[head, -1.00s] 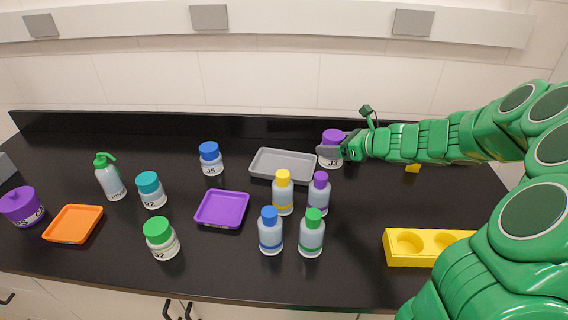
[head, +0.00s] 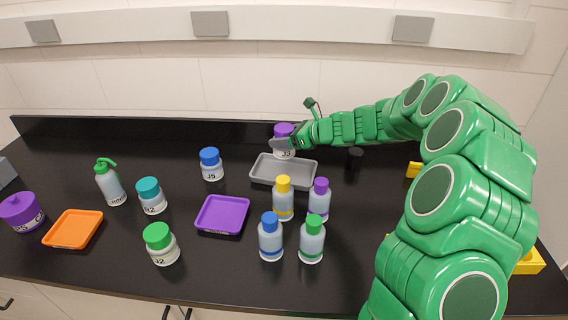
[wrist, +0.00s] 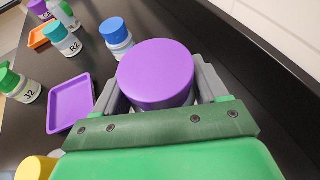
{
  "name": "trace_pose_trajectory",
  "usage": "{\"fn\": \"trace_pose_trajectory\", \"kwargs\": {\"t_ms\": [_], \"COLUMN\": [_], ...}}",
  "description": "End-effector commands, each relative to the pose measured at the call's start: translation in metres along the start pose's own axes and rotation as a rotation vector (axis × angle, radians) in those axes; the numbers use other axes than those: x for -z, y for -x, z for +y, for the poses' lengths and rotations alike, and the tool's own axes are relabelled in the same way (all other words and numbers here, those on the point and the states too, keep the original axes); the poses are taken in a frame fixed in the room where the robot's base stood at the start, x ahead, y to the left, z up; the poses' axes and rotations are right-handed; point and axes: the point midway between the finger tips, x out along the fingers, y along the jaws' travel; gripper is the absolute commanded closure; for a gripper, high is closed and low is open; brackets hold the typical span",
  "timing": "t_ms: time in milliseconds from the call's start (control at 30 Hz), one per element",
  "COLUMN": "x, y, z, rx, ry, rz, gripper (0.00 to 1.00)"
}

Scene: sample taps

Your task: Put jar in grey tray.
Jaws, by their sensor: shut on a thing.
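The jar with a purple lid, labelled J3 (head: 284,153), is held by my gripper (head: 282,145) at the far side of the grey tray (head: 295,179). In the head view it appears over or just behind the tray's back edge; I cannot tell if it touches the tray. In the wrist view the purple lid (wrist: 156,74) sits between the two grey fingers, which are shut on the jar. The jar's lower body is hidden there. The grey tray shows no other thing in it.
Bottles with yellow (head: 283,200), purple (head: 319,203), blue (head: 270,238) and green (head: 312,242) caps stand in front of the grey tray. A blue-lidded jar J5 (head: 211,165) stands to its left. A purple tray (head: 222,214) lies front left. The back ledge (head: 180,132) is close behind.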

Motion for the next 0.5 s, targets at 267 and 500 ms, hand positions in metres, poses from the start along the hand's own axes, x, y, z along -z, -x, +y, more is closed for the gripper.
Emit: {"fn": "trace_pose_trajectory", "kwargs": {"t_ms": [267, 500], "x": [0.037, 0.050], "y": [-0.015, -0.020], "z": [0.000, 0.000], "rx": [0.000, 0.000], "ry": [-0.002, -0.001], "rz": [0.000, 0.000], "gripper": [0.64, 0.64]}}
